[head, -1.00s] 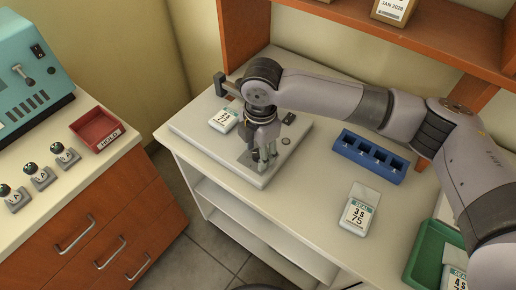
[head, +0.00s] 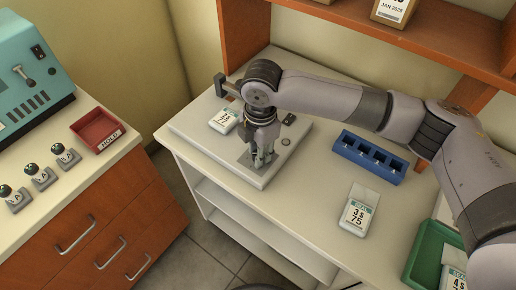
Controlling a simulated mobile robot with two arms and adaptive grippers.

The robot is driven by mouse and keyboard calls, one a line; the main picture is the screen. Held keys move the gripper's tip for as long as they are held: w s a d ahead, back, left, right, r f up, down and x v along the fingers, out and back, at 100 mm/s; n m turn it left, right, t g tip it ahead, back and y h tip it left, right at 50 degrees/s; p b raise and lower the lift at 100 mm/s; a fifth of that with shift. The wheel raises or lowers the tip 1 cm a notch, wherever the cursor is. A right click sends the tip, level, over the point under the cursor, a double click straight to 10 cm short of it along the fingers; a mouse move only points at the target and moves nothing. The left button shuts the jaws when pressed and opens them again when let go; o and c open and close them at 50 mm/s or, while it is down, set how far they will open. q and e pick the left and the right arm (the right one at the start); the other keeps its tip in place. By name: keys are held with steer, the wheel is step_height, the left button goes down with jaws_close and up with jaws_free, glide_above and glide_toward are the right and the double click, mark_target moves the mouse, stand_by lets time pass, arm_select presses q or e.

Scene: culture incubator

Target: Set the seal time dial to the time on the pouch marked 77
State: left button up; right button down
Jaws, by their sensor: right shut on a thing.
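The sealer (head: 257,180) is a flat pale grey unit on the white bench. The pouch marked 77 (head: 223,121) lies on the sealer's left part; its time print is too small for me to read surely. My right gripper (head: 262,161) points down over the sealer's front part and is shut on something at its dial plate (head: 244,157). The dial itself and its setting are hidden by the fingers. My left gripper is not in view.
A pouch marked 75 (head: 358,215) lies on the bench, right of the sealer. A blue rack (head: 369,157) stands behind it. A green tray (head: 428,249) holds another pouch (head: 453,278). A red HOLD tray (head: 97,131) is on the left counter. The bench between sealer and pouch 75 is clear.

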steer(key=m+p, duration=0.2)
steer(key=p, duration=0.1)
steer(key=m+p, duration=0.2)
steer(key=p, duration=0.1)
steer(key=m+p, duration=0.2)
steer(key=p, duration=0.1)
steer(key=shift+a+r+m+p, duration=0.1)
steer(key=shift+r+m+p, duration=0.2)
steer(key=shift+p, duration=0.1)
steer(key=shift+f+m+h+p, duration=0.25)
steer(key=shift+m+h+p, duration=0.05)
steer(key=shift+m+p, duration=1.25)
steer(key=c, duration=1.3)
jaws_free()
